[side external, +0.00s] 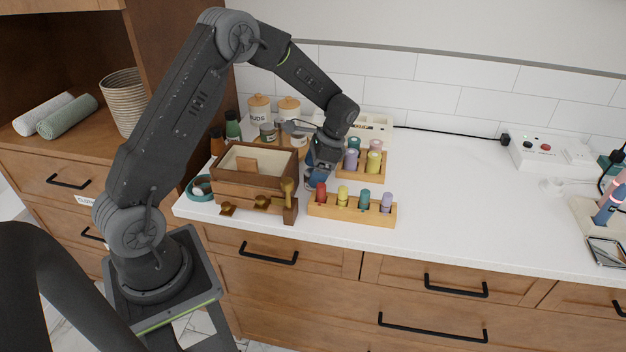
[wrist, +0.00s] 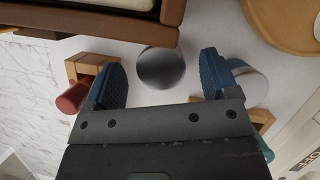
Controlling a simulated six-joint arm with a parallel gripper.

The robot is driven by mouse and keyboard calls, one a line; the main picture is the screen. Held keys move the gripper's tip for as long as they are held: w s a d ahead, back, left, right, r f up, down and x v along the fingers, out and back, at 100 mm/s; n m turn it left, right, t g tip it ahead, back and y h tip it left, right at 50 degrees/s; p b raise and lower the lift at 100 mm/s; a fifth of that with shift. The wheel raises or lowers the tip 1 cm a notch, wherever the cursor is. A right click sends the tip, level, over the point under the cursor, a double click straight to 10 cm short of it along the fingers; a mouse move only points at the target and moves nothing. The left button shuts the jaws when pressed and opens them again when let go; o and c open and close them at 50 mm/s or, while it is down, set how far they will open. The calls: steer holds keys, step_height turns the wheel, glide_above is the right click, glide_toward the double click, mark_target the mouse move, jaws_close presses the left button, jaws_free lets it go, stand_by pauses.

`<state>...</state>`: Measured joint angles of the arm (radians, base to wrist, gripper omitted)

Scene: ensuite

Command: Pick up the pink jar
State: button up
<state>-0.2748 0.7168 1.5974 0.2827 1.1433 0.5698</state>
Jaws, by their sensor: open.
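I cannot clearly make out a jar with a pink body. In the wrist view, a round grey lid-like top (wrist: 160,68) lies between the fingers of my open gripper (wrist: 161,79); whatever is under it is hidden, so its colour cannot be told. In the side view my gripper (side external: 320,176) points down just right of the wooden box, low between the two bottle racks, and hides what is below it. A small pink-topped bottle (side external: 376,144) stands in the rear rack. A jar with a pale rim (wrist: 250,86) is partly behind the right finger.
The wooden box (side external: 255,186) stands close left of my gripper. The front rack (side external: 350,213) holds red, yellow, teal and purple bottles; the rear rack (side external: 362,174) is just right. Wooden-lidded canisters (side external: 259,109) stand behind.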

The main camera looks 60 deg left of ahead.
steer(key=shift+x, duration=0.8)
steer(key=shift+c, duration=0.3)
steer(key=c, duration=1)
steer(key=shift+o, duration=0.2)
steer(key=shift+r, duration=0.15)
